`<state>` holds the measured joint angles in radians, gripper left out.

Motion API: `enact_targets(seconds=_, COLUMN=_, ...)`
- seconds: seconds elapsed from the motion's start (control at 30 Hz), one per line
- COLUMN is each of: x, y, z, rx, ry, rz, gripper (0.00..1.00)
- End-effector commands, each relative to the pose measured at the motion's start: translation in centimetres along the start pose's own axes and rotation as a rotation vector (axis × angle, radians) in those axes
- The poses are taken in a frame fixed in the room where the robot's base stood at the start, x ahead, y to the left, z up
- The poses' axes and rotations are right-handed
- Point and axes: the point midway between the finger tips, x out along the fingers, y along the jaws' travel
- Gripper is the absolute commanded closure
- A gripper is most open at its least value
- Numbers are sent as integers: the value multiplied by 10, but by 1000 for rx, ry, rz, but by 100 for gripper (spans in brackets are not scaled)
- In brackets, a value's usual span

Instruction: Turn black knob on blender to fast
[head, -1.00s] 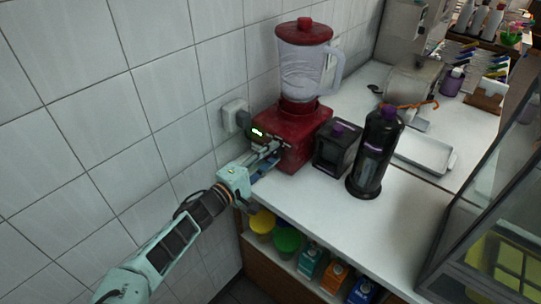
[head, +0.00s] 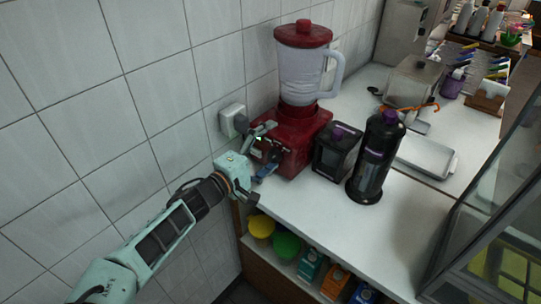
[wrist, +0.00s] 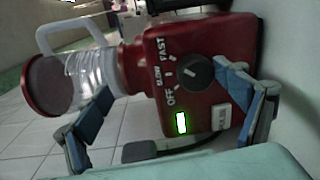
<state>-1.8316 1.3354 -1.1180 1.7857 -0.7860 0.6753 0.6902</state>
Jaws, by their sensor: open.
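The red blender (head: 298,138) stands on the counter against the tiled wall, with a pale, cloudy jar (head: 303,78) and red lid. In the wrist view its red base (wrist: 215,45) appears turned sideways. The round black knob (wrist: 190,72) is on its face, with OFF, SLOW and FAST printed around it and a lit green indicator (wrist: 181,123) nearby. I cannot clearly read the knob's pointer. My gripper (head: 264,151) is open in front of the base, its blue-padded fingers spread to either side of the knob and apart from it.
A black box-shaped container (head: 337,150) and a tall black bottle (head: 375,160) with purple tops stand right of the blender. A wall outlet (head: 233,120) is behind my gripper. The counter's front (head: 325,215) is clear; cartons and tubs sit below.

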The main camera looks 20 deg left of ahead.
Motion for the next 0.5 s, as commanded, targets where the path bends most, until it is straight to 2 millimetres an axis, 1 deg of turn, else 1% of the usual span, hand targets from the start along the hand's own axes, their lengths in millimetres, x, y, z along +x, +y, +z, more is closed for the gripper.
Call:
enact_targets(seconds=0.03, x=-5, y=37, z=-3, rx=18, ry=-1, rz=42, gripper=26)
enact_targets(seconds=0.1, x=-6, y=46, z=-4, rx=19, ry=2, rz=42, gripper=20)
enact_targets(seconds=0.13, x=-6, y=49, z=-4, rx=19, ry=2, rz=42, gripper=19)
enact_targets(seconds=0.17, x=-6, y=52, z=-4, rx=19, ry=3, rz=42, gripper=21)
enact_targets(seconds=0.2, x=-6, y=54, z=-3, rx=18, ry=2, rz=42, gripper=28)
enact_targets(seconds=0.27, x=-5, y=55, z=-2, rx=17, ry=0, rz=40, gripper=52)
enact_targets(seconds=0.5, x=-4, y=52, z=0, rx=13, ry=-3, rz=37, gripper=53)
